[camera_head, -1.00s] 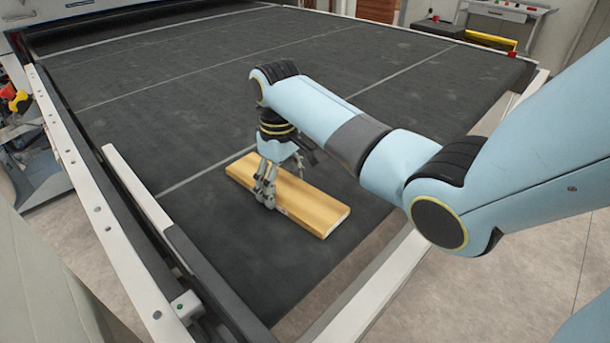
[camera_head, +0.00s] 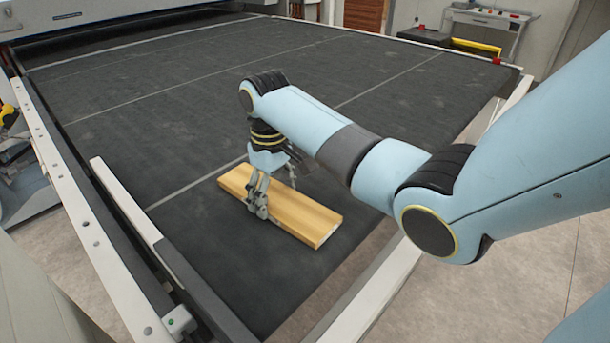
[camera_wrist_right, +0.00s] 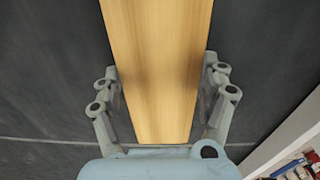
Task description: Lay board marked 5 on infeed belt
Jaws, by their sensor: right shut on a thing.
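A light wooden board (camera_head: 300,219) is at the near end of the dark infeed belt (camera_head: 190,110), lying flat on it or just above it; I cannot tell which. No mark shows on it. My right gripper (camera_head: 258,205) straddles the board near its middle, with one finger on each long side, and is shut on it. In the right wrist view the board (camera_wrist_right: 157,70) runs between the two fingers (camera_wrist_right: 160,90). My left gripper is not in view.
White rails (camera_head: 120,200) edge the belt on the left, and another (camera_head: 370,290) lies at the near right. The belt beyond the board is clear. A workbench (camera_head: 488,28) stands at the back right.

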